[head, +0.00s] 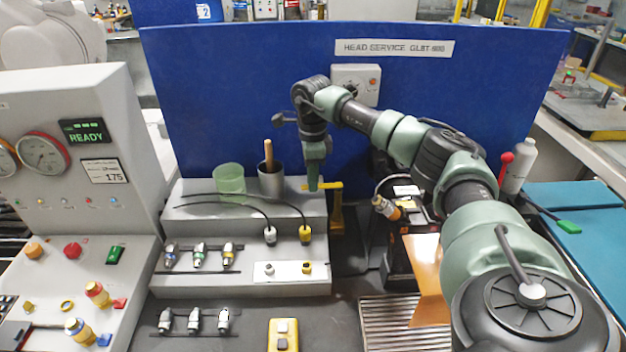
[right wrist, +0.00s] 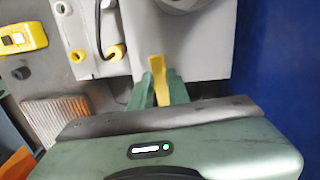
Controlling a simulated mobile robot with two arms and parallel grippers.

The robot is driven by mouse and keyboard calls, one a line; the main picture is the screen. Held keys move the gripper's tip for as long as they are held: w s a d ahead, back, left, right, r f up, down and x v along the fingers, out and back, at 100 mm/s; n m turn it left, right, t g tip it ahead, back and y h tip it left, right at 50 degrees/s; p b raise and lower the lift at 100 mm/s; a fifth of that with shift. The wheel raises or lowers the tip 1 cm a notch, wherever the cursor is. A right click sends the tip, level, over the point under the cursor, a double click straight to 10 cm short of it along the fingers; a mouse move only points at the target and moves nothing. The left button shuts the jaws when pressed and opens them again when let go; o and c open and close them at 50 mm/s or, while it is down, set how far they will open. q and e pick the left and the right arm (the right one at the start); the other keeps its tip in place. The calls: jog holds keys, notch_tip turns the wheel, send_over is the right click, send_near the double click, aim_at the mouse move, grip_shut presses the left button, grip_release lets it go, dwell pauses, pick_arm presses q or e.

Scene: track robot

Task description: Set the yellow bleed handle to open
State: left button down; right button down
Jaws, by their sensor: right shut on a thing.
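The yellow bleed handle (head: 332,186) is a thin bar, lying about level at the top of a yellow post (head: 337,215), at the right end of the grey stepped bench. My right gripper (head: 313,187) points down at the bar's left part. In the right wrist view the green fingers are shut on the yellow handle (right wrist: 157,68), whose end sticks out between them. The fingers hide part of the handle. My left gripper is in neither view.
A green cup (head: 230,178) and a grey cup (head: 271,181) with a wooden handle stand on the top step, left of my gripper. Black hoses with white and yellow ends cross the step. A blue panel (head: 230,80) stands close behind.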

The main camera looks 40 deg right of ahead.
jog(key=c, duration=1.3)
grip_release()
jog(key=shift+c, duration=0.2)
notch_tip(320, 180, up, 7)
jog(key=shift+f+b, duration=0.1)
jog(key=shift+b, duration=0.95)
jog(key=shift+r, duration=0.55)
